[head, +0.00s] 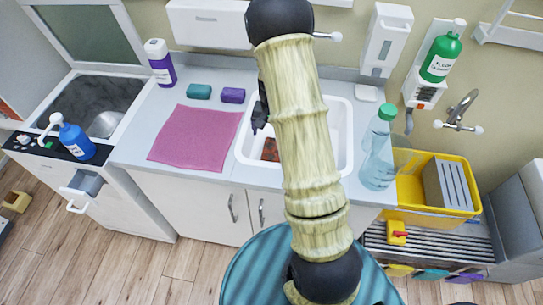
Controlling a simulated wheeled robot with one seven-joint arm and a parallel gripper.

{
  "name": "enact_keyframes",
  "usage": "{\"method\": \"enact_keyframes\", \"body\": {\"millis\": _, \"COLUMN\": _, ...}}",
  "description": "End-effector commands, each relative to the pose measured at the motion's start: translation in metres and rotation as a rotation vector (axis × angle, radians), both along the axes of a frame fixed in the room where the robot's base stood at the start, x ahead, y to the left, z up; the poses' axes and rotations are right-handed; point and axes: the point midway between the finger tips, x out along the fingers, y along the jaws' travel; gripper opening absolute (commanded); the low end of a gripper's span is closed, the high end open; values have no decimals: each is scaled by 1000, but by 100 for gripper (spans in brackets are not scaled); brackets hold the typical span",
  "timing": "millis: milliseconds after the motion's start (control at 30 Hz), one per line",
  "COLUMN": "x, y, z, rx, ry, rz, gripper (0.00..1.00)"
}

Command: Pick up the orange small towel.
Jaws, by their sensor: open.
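A small orange-brown patterned patch, likely the orange small towel (270,150), shows inside the white sink (340,150) in the counter. My arm's pale, thick links cross in front and hide its right side and much of the sink. My gripper (260,116) shows only in part, as a dark shape at the left edge of my arm. It is above the sink, higher in the picture than the orange patch and apart from it. It is open, and nothing shows in it.
A pink cloth (194,138) lies flat left of the sink. A clear green-capped bottle (378,150) stands right of the sink, beside a yellow crate (410,190).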

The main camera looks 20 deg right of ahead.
Motion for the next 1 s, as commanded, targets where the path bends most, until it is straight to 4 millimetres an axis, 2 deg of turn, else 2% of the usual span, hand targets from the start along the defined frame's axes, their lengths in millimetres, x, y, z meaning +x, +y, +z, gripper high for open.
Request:
{"method": "enact_keyframes", "body": {"millis": 200, "x": -1, "y": 0, "z": -38, "rx": 1, "ry": 4, "rz": -1, "gripper": 94}}
{"method": "enact_keyframes", "body": {"millis": 400, "x": -1, "y": 0, "z": -66, "rx": 0, "ry": 2, "rz": 0, "gripper": 94}}
{"method": "enact_keyframes", "body": {"millis": 533, "x": 0, "y": 0, "z": -73, "rx": 0, "ry": 0, "rz": 0, "gripper": 94}}
{"method": "enact_keyframes", "body": {"millis": 867, "x": 0, "y": 0, "z": -74, "rx": 0, "ry": 0, "rz": 1, "gripper": 94}}
{"method": "enact_keyframes", "body": {"millis": 1000, "x": -1, "y": 1, "z": -85, "rx": 1, "ry": 3, "rz": 1, "gripper": 94}}
